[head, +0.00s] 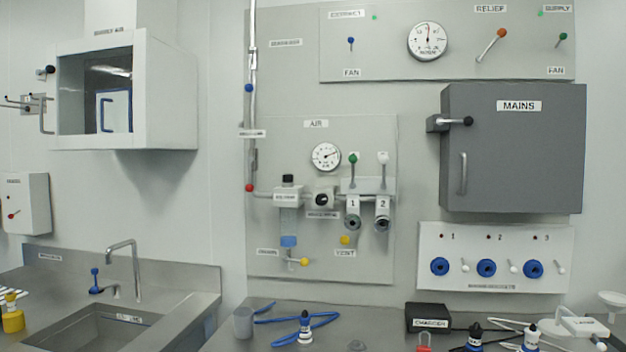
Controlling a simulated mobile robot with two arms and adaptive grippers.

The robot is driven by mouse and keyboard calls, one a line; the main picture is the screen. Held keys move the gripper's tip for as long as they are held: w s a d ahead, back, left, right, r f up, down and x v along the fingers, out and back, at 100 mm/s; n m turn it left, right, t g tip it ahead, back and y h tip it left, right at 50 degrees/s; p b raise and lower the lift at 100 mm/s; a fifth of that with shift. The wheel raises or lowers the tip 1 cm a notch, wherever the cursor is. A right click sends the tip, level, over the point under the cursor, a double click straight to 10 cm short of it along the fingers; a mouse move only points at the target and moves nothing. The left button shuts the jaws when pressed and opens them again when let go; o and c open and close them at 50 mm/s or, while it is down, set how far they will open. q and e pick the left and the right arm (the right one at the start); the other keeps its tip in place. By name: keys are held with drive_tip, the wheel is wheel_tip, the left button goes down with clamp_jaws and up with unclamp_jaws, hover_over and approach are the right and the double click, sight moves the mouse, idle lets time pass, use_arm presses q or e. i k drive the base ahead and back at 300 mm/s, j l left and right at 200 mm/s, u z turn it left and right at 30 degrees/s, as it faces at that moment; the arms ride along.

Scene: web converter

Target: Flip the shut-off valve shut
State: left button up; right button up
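No label that I can read says shut-off, so I cannot tell which valve it is. On the AIR panel (265,160), a green-knobbed lever (353,165) and a white-knobbed lever (383,165) stand upright above outlets marked 1 and 2. A red knob (250,188) and a blue knob (248,88) sit along the vertical pipe (253,60) at left; the pipe's label is too blurred to read. A yellow-knobbed lever (303,262) points right below the filter bowl (289,222). Neither gripper is in view.
The grey MAINS box (510,165) is shut. Blue sockets (486,268) sit below it. The bench in front holds a cup (243,322), blue hose (285,335) and black charger (428,316). A sink (95,330) is at left.

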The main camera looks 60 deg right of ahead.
sight(249, 188)
drive_tip(key=z, duration=1.65)
drive_tip(key=i+j+u, duration=0.1)
drive_tip(key=i+j, duration=0.15)
drive_tip(key=i, duration=0.25)
drive_tip(key=i+j, duration=0.2)
drive_tip(key=i, duration=0.25)
drive_tip(key=i+j+u, duration=0.15)
drive_tip(key=i, duration=0.35)
